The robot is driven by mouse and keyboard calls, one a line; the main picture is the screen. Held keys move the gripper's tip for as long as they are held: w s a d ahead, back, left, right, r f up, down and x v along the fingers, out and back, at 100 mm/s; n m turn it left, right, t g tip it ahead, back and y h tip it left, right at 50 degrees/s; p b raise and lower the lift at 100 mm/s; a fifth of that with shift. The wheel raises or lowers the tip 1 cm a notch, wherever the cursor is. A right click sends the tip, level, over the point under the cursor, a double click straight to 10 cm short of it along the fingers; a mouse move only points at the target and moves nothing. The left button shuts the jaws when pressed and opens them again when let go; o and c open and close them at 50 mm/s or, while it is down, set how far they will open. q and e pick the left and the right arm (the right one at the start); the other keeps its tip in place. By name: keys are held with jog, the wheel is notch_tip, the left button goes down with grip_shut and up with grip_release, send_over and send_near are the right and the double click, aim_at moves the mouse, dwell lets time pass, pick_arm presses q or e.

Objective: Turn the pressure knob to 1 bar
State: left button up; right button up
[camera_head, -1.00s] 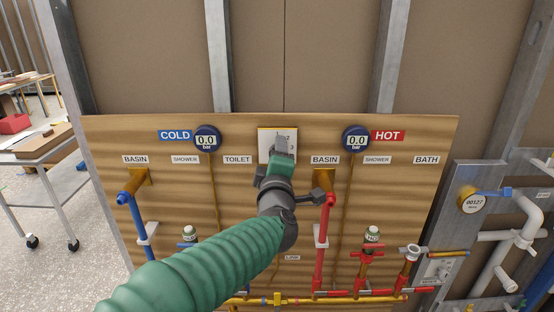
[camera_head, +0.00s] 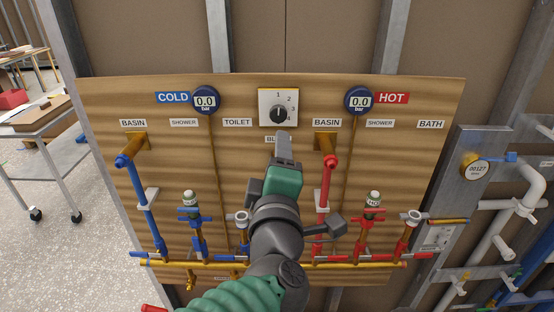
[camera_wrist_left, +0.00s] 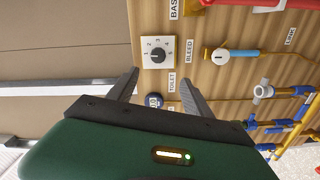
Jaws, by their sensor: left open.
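The pressure knob (camera_head: 278,115) is a black dial on a pale square plate (camera_head: 265,96) with printed numbers, mounted high on the wooden panel between the two gauges. Its exact pointing is too small to read surely. The knob also shows in the left wrist view (camera_wrist_left: 158,55), beyond the fingertips. My left gripper (camera_head: 284,136), green and grey, is just below the plate in the head view, apart from the knob. Its two fingers (camera_wrist_left: 158,70) are spread with nothing between them. My right gripper is not in view.
The blue cold gauge (camera_head: 206,100) and hot gauge (camera_head: 358,99) both read 0.0 bar. Blue pipes (camera_head: 141,203), red pipes (camera_head: 323,190) and a yellow pipe (camera_head: 350,264) with valves stick out lower on the wooden panel (camera_head: 110,100). A trolley (camera_head: 35,140) stands at the left.

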pick_arm(q)
jog(key=m+p, duration=1.3)
jog(key=p, duration=0.9)
send_near(279, 116)
jog(key=w, duration=0.9)
jog(key=shift+w, duration=0.2)
